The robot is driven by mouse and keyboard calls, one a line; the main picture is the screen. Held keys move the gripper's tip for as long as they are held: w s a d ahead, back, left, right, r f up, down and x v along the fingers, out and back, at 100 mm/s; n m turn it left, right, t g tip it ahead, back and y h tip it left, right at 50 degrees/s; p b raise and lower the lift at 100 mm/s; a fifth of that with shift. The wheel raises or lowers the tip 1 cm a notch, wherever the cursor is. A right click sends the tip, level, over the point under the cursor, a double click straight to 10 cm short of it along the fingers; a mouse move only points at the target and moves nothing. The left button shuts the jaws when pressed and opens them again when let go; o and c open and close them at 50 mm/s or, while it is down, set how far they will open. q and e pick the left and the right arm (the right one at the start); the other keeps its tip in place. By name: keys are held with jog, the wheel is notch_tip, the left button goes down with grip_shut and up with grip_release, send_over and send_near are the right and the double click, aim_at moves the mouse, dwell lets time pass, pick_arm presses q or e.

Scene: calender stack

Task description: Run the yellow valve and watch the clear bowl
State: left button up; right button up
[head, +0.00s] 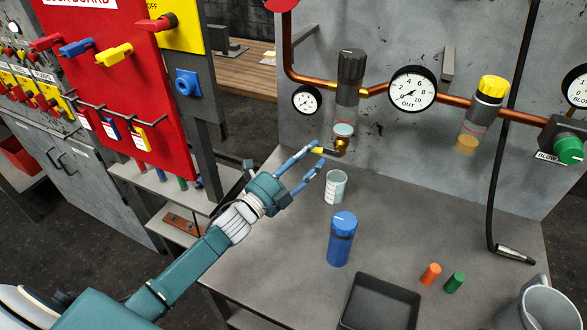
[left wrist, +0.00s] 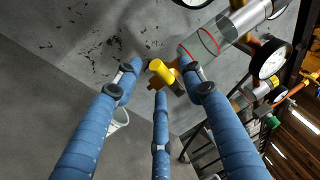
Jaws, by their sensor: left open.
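The yellow valve handle (head: 318,151) sticks out from a brass fitting (head: 342,144) under the clear bowl (head: 346,113). The clear bowl hangs under a dark cap, with a red line and a pale bluish disc or layer low inside. My left gripper (head: 319,156) has its blue fingers spread at the handle. In the left wrist view the yellow handle (left wrist: 161,70) shows between the open fingers; contact is unclear. The clear bowl (left wrist: 214,40) shows there with red rings, partly behind a finger. My right gripper is out of view.
A clear cup (head: 335,187) stands on the grey bench below the valve. A blue canister (head: 341,240), a black tray (head: 379,304), orange (head: 431,274) and green (head: 455,282) pieces and a grey mug (head: 540,308) stand nearer. Gauges and a yellow-capped unit (head: 484,105) line the pipe.

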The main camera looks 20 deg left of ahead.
pick_arm(q)
jog(key=v, duration=0.9)
jog(key=shift+s+a, duration=0.1)
